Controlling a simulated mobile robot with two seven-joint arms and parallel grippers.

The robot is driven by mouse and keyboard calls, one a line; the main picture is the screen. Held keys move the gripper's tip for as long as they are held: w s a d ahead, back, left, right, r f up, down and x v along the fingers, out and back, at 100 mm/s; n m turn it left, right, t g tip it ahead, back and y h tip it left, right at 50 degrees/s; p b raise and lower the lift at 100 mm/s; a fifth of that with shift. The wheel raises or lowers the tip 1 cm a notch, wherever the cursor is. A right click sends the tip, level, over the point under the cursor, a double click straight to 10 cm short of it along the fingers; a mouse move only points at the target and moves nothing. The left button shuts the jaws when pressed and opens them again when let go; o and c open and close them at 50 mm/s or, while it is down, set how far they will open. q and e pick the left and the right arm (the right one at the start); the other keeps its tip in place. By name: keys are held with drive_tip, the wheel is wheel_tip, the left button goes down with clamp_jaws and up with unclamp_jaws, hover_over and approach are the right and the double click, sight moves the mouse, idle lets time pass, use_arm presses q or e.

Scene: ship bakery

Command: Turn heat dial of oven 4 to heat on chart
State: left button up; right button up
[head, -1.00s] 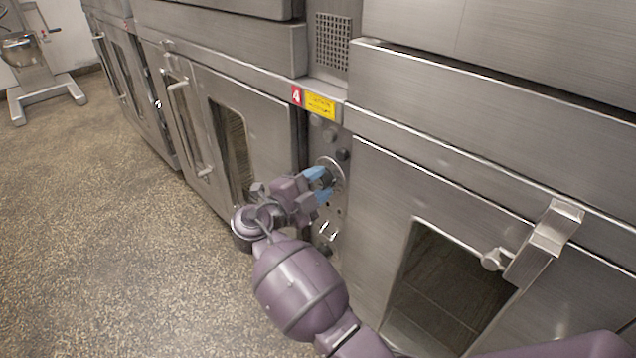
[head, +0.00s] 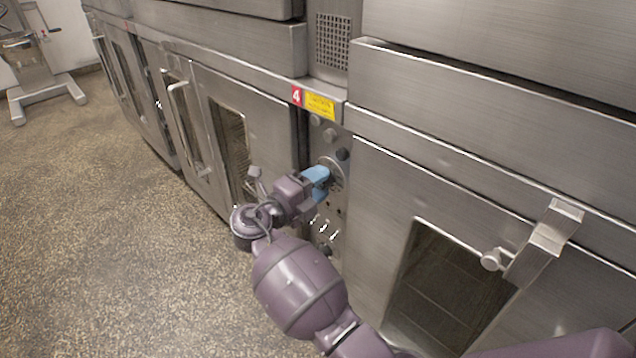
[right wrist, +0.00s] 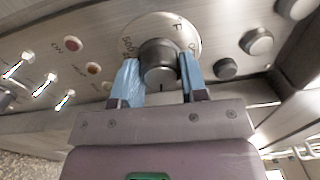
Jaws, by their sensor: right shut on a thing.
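The heat dial of oven 4 shows in the right wrist view as a dark round knob (right wrist: 158,62) on a pale scale plate (right wrist: 185,28) marked "500" and "°F". My right gripper (right wrist: 160,75) has its two blue fingers on either side of the knob, shut on it. In the head view my right gripper (head: 322,178) reaches the dial on the narrow control panel (head: 331,216), and its fingers mostly cover the knob. The red "4" label (head: 296,96) is above the panel. My left gripper is not in view. No heat chart is seen.
Other knobs (right wrist: 257,41) and red buttons (right wrist: 72,44) sit close to the dial, with small switches (right wrist: 50,80) further left. An oven door with a handle (head: 545,242) stands right of the panel.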

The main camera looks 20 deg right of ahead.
drive_tip(key=o, duration=0.9)
drive_tip(key=shift+a, duration=0.1)
drive_tip(key=v, duration=1)
drive_tip(key=shift+s+a+p, duration=0.2)
drive_tip(key=shift+a+p, duration=0.1)
drive_tip(key=shift+a, duration=0.05)
